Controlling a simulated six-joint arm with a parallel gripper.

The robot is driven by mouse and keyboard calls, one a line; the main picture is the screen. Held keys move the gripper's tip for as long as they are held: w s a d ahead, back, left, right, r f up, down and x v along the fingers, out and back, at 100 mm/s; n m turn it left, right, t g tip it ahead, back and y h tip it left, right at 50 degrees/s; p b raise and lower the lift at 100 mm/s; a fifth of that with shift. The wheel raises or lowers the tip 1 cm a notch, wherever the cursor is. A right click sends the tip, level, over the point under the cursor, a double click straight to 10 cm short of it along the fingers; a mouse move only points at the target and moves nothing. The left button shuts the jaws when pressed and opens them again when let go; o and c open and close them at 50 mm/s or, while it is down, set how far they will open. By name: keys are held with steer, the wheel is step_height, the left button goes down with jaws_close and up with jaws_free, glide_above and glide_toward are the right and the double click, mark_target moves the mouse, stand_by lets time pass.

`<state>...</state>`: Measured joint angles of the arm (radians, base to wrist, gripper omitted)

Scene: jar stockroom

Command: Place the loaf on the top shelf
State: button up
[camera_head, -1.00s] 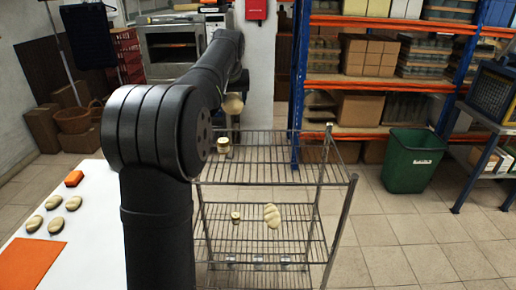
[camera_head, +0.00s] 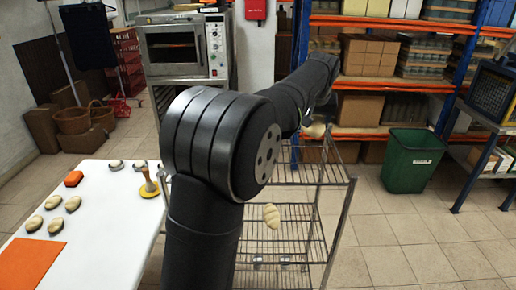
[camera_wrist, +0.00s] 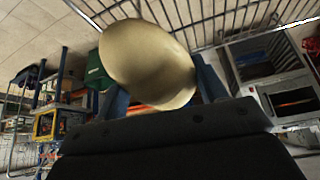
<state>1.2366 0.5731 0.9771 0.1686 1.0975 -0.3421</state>
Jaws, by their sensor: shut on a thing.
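My gripper (camera_wrist: 163,88) is shut on a smooth, beige, oval loaf (camera_wrist: 148,62), with a blue finger on either side. In the head view the held loaf (camera_head: 316,131) shows at the end of my arm, over the back right part of the rack. The top shelf (camera_head: 335,175) is the rack's upper wire grid. The loaf appears above it, but I cannot tell the gap. My arm hides the left part of the rack. Wire bars (camera_wrist: 235,20) show behind the loaf in the wrist view.
A scored loaf (camera_head: 271,215) lies on the rack's middle shelf. The white table (camera_head: 115,215) at left holds several oval rolls, an orange block (camera_head: 73,178) and an orange mat (camera_head: 30,265). A green bin (camera_head: 413,160) stands right of the rack. The visible right part of the top shelf is bare.

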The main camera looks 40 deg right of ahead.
steer(key=shift+w+f, duration=0.1)
steer(key=shift+f, duration=0.35)
steer(key=w+f, duration=0.2)
steer(key=w, duration=0.1)
steer(key=w+f, duration=0.2)
steer(key=w, duration=0.2)
steer(key=w+f, duration=0.3)
steer(key=w, duration=0.1)
steer(key=shift+w, duration=0.2)
steer(key=shift+f, duration=2)
steer(key=shift+f, duration=0.2)
steer(key=o, duration=1.1)
